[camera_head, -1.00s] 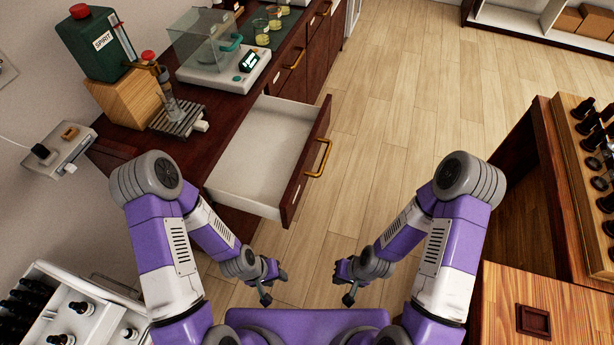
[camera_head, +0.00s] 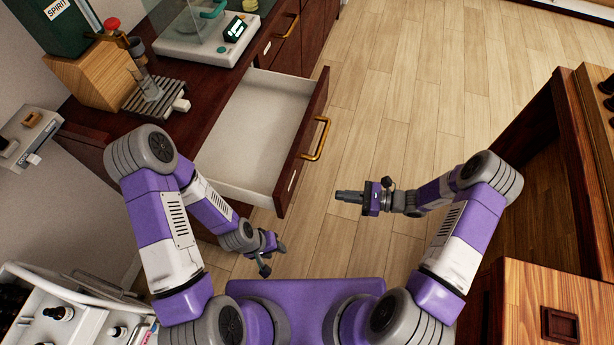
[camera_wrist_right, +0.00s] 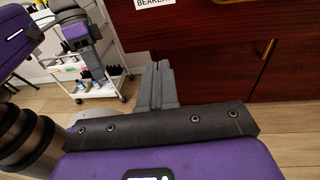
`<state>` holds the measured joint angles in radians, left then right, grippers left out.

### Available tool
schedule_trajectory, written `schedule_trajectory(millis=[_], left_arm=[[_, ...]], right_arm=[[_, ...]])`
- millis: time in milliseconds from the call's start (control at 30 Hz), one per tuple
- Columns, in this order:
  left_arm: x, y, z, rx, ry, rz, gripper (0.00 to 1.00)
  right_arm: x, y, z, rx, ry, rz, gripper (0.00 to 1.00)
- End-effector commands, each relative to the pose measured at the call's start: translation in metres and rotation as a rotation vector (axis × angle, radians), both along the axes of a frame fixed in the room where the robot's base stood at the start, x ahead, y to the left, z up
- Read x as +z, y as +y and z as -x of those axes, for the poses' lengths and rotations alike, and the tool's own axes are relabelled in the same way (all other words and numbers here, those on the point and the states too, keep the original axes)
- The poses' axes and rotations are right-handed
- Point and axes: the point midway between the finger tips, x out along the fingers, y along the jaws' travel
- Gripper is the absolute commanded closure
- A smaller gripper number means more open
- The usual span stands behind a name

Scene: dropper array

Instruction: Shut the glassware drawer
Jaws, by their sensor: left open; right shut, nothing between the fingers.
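The drawer (camera_head: 253,135) stands pulled out from the dark wood cabinet, and its white inside looks empty. Its dark red front has a brass handle (camera_head: 318,138) on the outer face. My right gripper (camera_head: 340,196) is shut and empty, in front of the drawer's near front corner and apart from it. In the right wrist view its closed fingers (camera_wrist_right: 158,88) point toward a dark red front with a label reading "BEAKER", partly cut off. My left gripper (camera_head: 270,258) is open and empty, below the drawer's near side.
A white cart (camera_head: 75,310) with bottles is at lower left. A wooden bench (camera_head: 540,295) is at right. The floor (camera_head: 400,90) between is clear.

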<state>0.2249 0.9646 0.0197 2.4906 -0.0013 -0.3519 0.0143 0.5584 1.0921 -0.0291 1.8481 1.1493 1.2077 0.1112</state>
Motion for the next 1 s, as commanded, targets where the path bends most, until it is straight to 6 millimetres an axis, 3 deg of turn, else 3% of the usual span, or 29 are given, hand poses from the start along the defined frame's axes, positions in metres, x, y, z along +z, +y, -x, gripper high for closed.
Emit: schedule_trajectory(millis=[133, 267, 800, 1000], left_arm=[[-0.005, 0.000, 0.000, 0.000, 0.000, 0.000, 0.57], [-0.006, 0.000, 0.000, 0.000, 0.000, 0.000, 0.57], [-0.019, 0.000, 0.000, 0.000, 0.000, 0.000, 0.57], [-0.022, 0.000, 0.000, 0.000, 0.000, 0.000, 0.57]], right_arm=[[0.011, -0.017, -0.022, -0.094, -0.021, -0.098, 1.00], [0.015, -0.014, -0.029, -0.113, -0.028, -0.122, 1.00], [0.014, 0.086, -0.060, -0.108, -0.026, -0.119, 1.00], [0.014, 0.108, -0.067, -0.110, -0.026, -0.118, 1.00]])
